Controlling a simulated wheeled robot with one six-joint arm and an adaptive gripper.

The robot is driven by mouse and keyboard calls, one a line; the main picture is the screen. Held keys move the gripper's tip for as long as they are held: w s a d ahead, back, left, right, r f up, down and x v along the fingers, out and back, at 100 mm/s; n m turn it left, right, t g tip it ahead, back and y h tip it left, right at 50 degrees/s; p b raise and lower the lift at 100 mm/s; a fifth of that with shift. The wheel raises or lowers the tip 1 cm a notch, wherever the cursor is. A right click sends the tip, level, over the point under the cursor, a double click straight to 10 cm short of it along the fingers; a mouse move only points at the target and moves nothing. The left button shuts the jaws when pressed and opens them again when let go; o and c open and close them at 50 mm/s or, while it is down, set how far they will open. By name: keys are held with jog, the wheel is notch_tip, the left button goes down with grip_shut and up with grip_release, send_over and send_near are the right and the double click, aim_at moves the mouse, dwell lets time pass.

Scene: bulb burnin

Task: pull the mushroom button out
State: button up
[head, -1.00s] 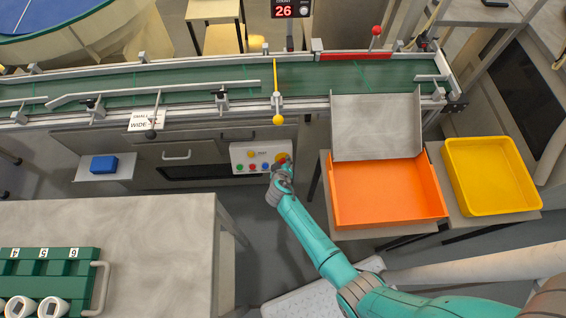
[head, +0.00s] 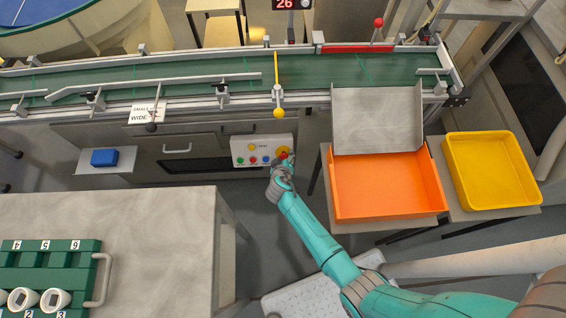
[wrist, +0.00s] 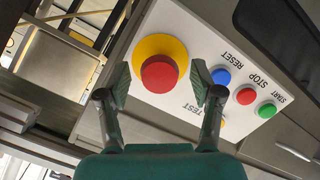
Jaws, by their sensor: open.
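The red mushroom button (wrist: 160,74) sits on a round yellow base (wrist: 161,52) on the white control panel (wrist: 213,49). My gripper (wrist: 159,83) is open in the wrist view, with one fingertip on each side of the red cap and gaps visible on both sides. I cannot tell how deep the fingertips reach past the cap. In the head view, my gripper (head: 284,163) is at the right end of the panel (head: 244,147) and partly covers the button (head: 284,155).
Blue (wrist: 221,76), red (wrist: 246,96) and green (wrist: 267,111) push buttons sit beside the mushroom button. The conveyor (head: 180,84) runs above the panel. An orange bin (head: 387,187) and a yellow tray (head: 492,172) stand right. A grey table (head: 150,225) is at lower left.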

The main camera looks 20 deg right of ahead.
jog(key=v, duration=1.1)
jog(key=shift+s+r, duration=0.2)
jog(key=shift+s, duration=0.1)
jog(key=shift+a, duration=0.15)
